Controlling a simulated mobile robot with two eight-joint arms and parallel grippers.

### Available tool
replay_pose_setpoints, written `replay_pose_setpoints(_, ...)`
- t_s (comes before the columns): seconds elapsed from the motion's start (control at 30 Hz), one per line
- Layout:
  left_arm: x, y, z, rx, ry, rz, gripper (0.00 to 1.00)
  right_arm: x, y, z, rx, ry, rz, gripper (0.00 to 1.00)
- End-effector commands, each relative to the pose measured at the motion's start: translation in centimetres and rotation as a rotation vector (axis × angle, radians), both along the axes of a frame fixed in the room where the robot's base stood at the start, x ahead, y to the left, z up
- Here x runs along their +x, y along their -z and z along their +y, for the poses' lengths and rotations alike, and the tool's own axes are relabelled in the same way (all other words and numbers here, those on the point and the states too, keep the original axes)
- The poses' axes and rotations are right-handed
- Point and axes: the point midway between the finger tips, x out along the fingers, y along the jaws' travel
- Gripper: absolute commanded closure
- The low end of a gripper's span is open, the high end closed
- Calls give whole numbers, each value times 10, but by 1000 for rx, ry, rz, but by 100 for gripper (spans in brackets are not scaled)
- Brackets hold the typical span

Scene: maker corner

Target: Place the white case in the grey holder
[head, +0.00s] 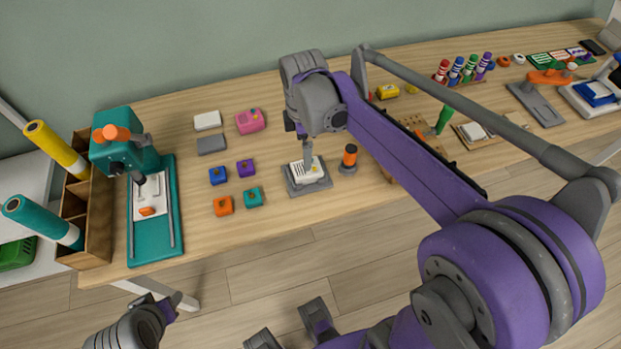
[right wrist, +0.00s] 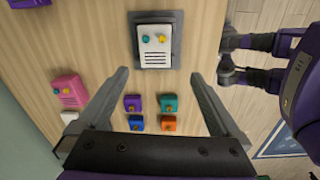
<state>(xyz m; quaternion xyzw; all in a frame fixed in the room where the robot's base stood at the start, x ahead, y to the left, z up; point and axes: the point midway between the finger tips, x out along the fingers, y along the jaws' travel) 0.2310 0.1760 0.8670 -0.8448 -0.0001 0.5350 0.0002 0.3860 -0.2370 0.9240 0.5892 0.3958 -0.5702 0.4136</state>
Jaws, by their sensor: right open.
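The white case (head: 306,173), with slots and two small knobs, lies in the grey holder (head: 326,185) on the table. In the right wrist view the white case (right wrist: 155,52) sits within the rim of the grey holder (right wrist: 174,32), lined up with it. My right gripper (right wrist: 160,72) is open and empty, its fingertips apart from the case; in the head view this gripper (head: 307,152) hides part of the case. My left gripper (head: 290,322) is at the bottom of the head view, off the table's front edge, with its fingers apart and nothing between them.
Several small coloured blocks (head: 246,168) lie left of the holder. A pink case (head: 250,121), a white box (head: 207,121) and a grey box (head: 211,144) lie behind them. An orange-topped black cylinder (head: 349,158) stands close right of the holder. A teal press (head: 157,248) stands at the left.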

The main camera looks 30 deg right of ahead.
Motion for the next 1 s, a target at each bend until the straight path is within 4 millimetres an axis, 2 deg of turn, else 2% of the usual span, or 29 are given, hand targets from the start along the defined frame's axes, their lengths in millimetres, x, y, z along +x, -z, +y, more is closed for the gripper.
replay_pose_setpoints(0.17, 0, 0, 0, 0, 0, 0, 50, -55, 6, 26, 28, 369, -129, 0)
replay_pose_setpoints(0.3, 0, 0, 0, 0, 0, 0, 50, -100, 21, 43, 103, 706, -240, 0)
replay_pose_setpoints(0.4, 0, 0, 0, 0, 0, 0, 50, -125, 35, 51, 172, 909, -297, 0)
replay_pose_setpoints(0.5, 0, 0, 0, 0, 0, 0, 50, -143, 47, 56, 235, 1057, -333, 0)
replay_pose_setpoints(0.67, 0, 0, 0, 0, 0, 0, 50, -155, 57, 60, 290, 1177, -356, 0)
replay_pose_setpoints(1.0, 0, 0, 0, 0, 0, 0, 50, -156, 57, 60, 296, 1192, -357, 0)
